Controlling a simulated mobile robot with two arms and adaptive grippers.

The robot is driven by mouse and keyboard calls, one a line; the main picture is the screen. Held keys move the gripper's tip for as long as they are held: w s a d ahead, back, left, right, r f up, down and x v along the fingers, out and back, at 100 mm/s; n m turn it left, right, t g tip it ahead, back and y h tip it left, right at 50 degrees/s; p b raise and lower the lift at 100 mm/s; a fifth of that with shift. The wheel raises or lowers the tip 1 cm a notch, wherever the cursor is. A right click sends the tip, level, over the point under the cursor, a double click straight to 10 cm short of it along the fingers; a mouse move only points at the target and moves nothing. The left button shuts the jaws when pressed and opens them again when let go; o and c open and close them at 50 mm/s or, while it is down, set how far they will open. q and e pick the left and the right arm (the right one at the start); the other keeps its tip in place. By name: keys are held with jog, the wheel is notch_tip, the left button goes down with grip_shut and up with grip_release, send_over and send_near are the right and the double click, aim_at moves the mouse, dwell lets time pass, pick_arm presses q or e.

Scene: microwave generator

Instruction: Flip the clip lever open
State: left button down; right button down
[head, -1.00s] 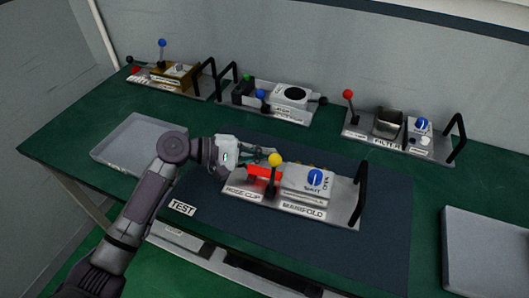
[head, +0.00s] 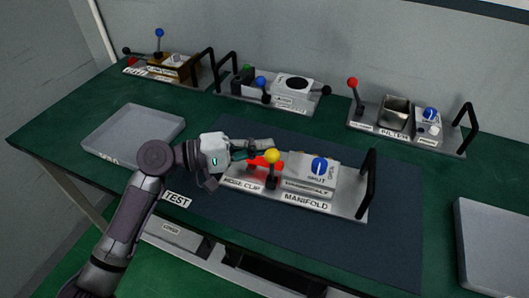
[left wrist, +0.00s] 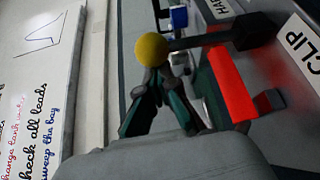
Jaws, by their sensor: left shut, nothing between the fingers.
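The hose clip's lever has a yellow ball (head: 271,156) on a dark stem, standing upright at the left part of the manifold plate (head: 345,209). A red clip piece (head: 258,163) lies beside the stem. My left gripper (head: 270,144) is shut and empty, its fingers just behind the yellow ball. In the left wrist view, the fingertips (left wrist: 158,76) lie close to the yellow ball (left wrist: 151,48), which partly covers them; I cannot tell whether they touch. The red piece (left wrist: 232,86) is to their right. My right gripper is out of view.
The manifold's blue knob (head: 319,166) and a black handle (head: 369,183) stand right of the lever. An empty grey tray (head: 130,135) is at the left. Several other lever fixtures line the back, including the filter plate (head: 395,139). The dark mat (head: 385,250) in front is clear.

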pick_arm(q)
jog(key=m+b, duration=0.1)
jog(key=s+h+b, duration=0.1)
jog(key=b, duration=0.1)
jog(key=shift+s+a+f+m, duration=0.15)
jog(key=shift+s+f+m, duration=0.15)
jog(key=shift+m, duration=0.1)
jog(key=shift+s+r, duration=0.15)
jog(key=shift+s+a+r+b, duration=0.15)
jog(key=shift+s+b, duration=0.35)
